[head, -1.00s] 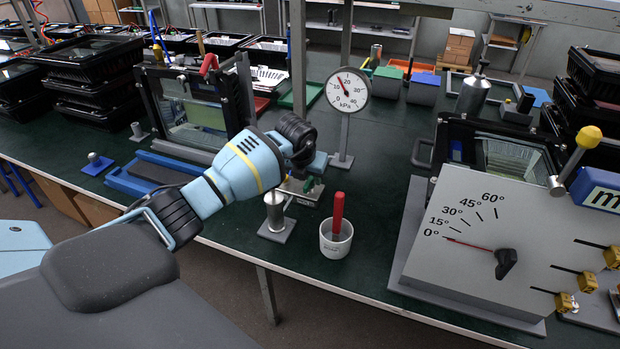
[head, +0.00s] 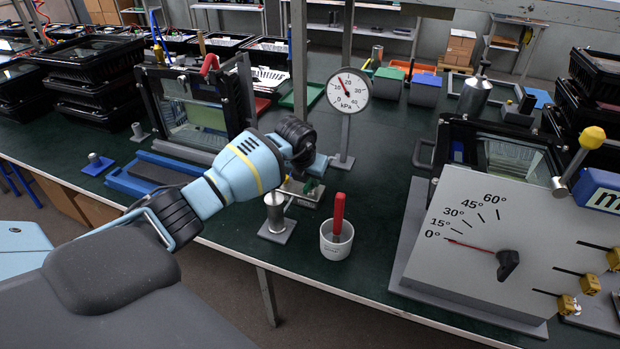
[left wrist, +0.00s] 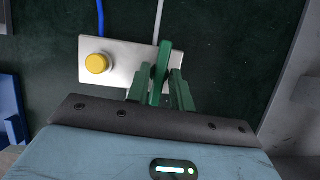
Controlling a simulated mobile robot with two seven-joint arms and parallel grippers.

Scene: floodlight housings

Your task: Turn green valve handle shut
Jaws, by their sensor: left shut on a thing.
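The green valve handle (left wrist: 161,62) shows in the left wrist view as an upright bar at the right end of a pale plate (left wrist: 118,55). A yellow round knob (left wrist: 97,63) sits at the plate's left. My left gripper (left wrist: 160,85) has its green fingers on either side of the handle and is shut on it. In the head view my left gripper (head: 308,182) is low over the plate, and my wrist hides most of the valve. The round kPa gauge (head: 348,90) stands behind it, its red needle pointing up and left. My right gripper is not in view.
A white cup (head: 336,241) with a red-handled tool and a metal cylinder on a plate (head: 275,212) stand close in front of my gripper. A grey angle-scale panel (head: 470,270) is at the right. A framed housing (head: 195,110) stands behind left.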

